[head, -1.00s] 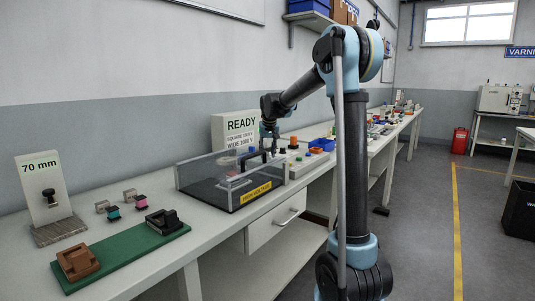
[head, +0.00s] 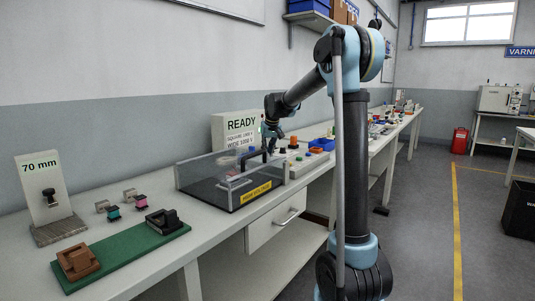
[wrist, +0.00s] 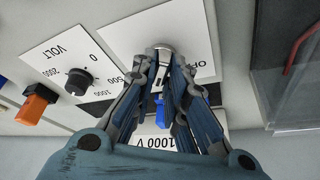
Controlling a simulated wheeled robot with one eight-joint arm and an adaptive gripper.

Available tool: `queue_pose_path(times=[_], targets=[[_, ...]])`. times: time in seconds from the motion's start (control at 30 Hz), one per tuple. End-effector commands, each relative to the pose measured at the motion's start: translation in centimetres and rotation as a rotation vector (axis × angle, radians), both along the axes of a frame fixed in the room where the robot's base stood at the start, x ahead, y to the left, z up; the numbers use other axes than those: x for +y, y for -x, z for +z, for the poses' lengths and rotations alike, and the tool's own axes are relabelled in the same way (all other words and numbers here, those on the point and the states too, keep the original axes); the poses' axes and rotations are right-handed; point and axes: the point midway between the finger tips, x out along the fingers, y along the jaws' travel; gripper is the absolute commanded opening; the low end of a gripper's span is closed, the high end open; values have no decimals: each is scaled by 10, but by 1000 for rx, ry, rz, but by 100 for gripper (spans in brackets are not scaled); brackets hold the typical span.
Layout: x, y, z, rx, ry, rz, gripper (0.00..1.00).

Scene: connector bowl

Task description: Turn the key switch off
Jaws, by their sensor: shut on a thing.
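The key switch (wrist: 160,47) shows in the wrist view as a round silver face on a white label plate, at the top between my fingertips. My gripper (wrist: 165,64) is shut on the key at this switch; the fingers hide most of the key. A blue piece (wrist: 158,108) shows between the fingers; I cannot tell if it is joined to the key. Printing on the label to the right is partly covered by a finger. In the head view my gripper (head: 270,146) is low behind the clear-walled box, and the key is too small to make out.
Beside the switch are a black VOLT dial (wrist: 79,81) and an orange knob (wrist: 38,103). The clear-walled box (head: 232,181) with a black handle stands in front of the READY sign (head: 238,128). A green board (head: 125,256) with blocks lies at the near left.

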Motion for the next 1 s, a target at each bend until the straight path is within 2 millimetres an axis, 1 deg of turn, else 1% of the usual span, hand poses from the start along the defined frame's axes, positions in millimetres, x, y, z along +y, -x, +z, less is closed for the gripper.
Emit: queue_pose_path(times=[0.1,1.0], targets=[[-3,-1,0,0,1,96,0],[-7,-6,0,0,1,951,0]])
